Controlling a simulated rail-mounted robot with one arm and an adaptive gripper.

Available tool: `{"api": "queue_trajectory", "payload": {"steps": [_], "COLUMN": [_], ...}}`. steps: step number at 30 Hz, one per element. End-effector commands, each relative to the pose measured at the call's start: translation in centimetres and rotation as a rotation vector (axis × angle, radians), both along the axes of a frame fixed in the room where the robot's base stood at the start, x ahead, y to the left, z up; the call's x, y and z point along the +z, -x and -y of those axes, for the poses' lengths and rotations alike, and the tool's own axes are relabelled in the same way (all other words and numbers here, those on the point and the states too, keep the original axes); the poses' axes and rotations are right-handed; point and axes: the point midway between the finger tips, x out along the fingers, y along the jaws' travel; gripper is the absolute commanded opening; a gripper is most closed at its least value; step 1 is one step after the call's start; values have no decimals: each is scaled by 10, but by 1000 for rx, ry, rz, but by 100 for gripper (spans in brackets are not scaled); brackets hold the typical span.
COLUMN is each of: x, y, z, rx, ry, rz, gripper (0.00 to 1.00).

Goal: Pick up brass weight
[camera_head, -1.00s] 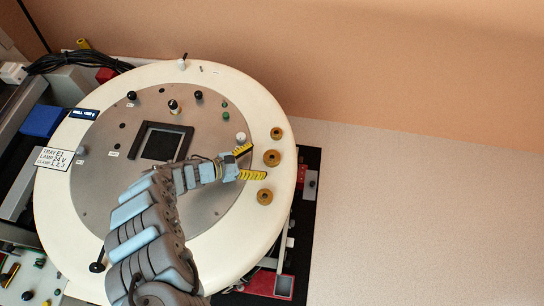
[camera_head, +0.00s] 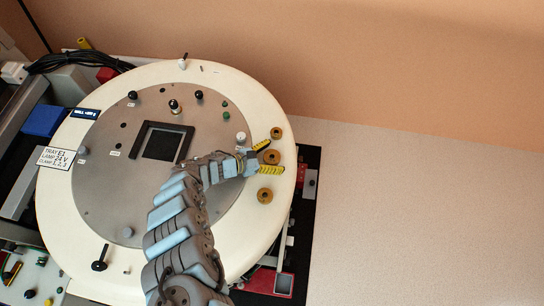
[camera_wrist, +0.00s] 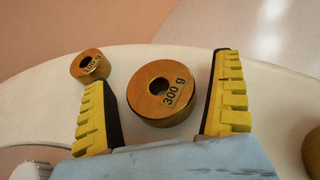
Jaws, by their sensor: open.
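Three brass weights stand on the cream rim of the round table. The middle one, marked "300 g" (camera_wrist: 150,108), is a thick ring with a dark hole; it also shows in the head view (camera_head: 271,157). My gripper (camera_wrist: 162,75) is open, with one yellow ribbed finger on each side of this weight and a gap on both sides. In the head view my gripper (camera_head: 269,157) is over the rim. A smaller weight (camera_wrist: 90,66), its mark only partly readable, sits just beyond the left finger. The third weight (camera_head: 265,195) is cut off at the wrist view's right edge.
A white knob (camera_head: 241,137) stands near the grey plate's edge beside my gripper. The plate (camera_head: 105,190) also carries black and green knobs and a dark square frame (camera_head: 163,142). Bare floor lies to the right of the table.

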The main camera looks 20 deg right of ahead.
Motion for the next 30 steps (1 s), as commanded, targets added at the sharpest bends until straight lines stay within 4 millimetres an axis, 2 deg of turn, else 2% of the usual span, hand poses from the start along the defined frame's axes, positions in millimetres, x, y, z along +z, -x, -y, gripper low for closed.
{"api": "queue_trajectory", "payload": {"steps": [5,12,13,23,30], "x": [0,0,0,4,24], "y": [0,0,0,-1,-1], "z": [0,0,0,0,-1], "rx": [0,0,0,-1,-2], "ry": [0,0,0,2,1], "rz": [0,1,1,2,1], "gripper": [94,26,21,21,21]}}
